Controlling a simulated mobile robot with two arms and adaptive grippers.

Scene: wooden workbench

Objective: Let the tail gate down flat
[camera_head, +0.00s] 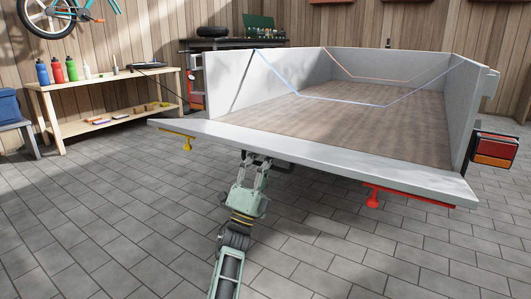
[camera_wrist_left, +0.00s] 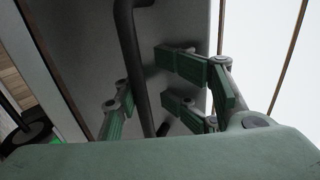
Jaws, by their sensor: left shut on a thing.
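The grey tail gate (camera_head: 310,152) of the trailer is swung down and out from the bed, close to level with the bed floor; I cannot tell whether it is fully flat. A yellow latch piece (camera_head: 187,143) hangs under its left end and a red one (camera_head: 373,197) under its right part. My left gripper (camera_head: 257,160) is under the gate's outer edge, shut on the dark handle bar. In the left wrist view the handle (camera_wrist_left: 135,60) runs between the green fingers (camera_wrist_left: 150,95). My right gripper is not in view.
The trailer bed (camera_head: 370,115) has a wooden floor, with thin blue and orange lines across it. A tail lamp (camera_head: 494,150) juts out at the right. A wooden bench (camera_head: 110,85) with bottles stands at the left. The tiled floor in front is clear.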

